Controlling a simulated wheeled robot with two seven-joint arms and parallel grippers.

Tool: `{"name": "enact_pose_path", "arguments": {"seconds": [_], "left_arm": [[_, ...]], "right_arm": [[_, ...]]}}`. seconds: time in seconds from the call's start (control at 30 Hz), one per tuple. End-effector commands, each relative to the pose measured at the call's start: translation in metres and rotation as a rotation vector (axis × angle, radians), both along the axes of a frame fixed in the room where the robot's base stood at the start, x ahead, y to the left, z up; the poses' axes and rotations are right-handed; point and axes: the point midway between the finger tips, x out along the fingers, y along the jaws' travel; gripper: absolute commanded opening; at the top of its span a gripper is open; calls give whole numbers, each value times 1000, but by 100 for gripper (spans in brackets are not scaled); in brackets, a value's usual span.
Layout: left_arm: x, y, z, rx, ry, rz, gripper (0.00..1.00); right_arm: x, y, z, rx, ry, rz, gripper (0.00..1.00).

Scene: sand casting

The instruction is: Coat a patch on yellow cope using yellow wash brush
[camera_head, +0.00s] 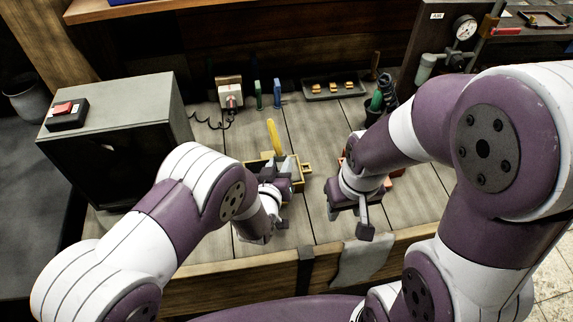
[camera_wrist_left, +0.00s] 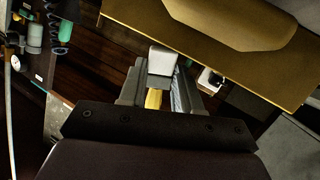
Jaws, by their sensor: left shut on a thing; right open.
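The yellow wash brush (camera_head: 274,137) shows its yellow handle upright above my left gripper (camera_head: 276,187) in the head view. My left gripper is shut on it. In the left wrist view a yellow piece of the handle (camera_wrist_left: 154,99) lies between the fingers, with a pale block in front. The yellow cope (camera_head: 305,169) is an open box on the bench; my left gripper is over its near side and hides much of it. Whether the bristles touch it is hidden. My right gripper (camera_head: 349,208) is open and empty, to the right of the cope.
A reddish box (camera_head: 391,181) is partly hidden behind my right gripper. A grey cabinet (camera_head: 110,125) with a red switch stands left. Along the back are a wall socket device (camera_head: 230,93), green and blue tools, and a tray (camera_head: 333,89). A cloth (camera_head: 366,260) hangs at the front edge.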

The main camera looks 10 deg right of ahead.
Motion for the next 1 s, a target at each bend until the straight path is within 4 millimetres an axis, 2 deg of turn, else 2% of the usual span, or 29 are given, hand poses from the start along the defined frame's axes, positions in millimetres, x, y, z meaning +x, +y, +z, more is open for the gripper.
{"name": "enact_pose_path", "arguments": {"seconds": [0.2,0.37,0.6,0.77,1.0], "left_arm": [[0,24,0,5,5,4,4],[0,33,1,2,3,3,4],[0,57,3,1,2,4,4],[0,64,2,2,2,2,4],[0,88,2,2,1,3,4]], "right_arm": [[0,0,3,0,0,0,45],[0,0,4,0,0,0,45],[0,0,7,0,0,0,45],[0,0,7,0,0,0,45],[0,0,7,0,0,0,45]]}}
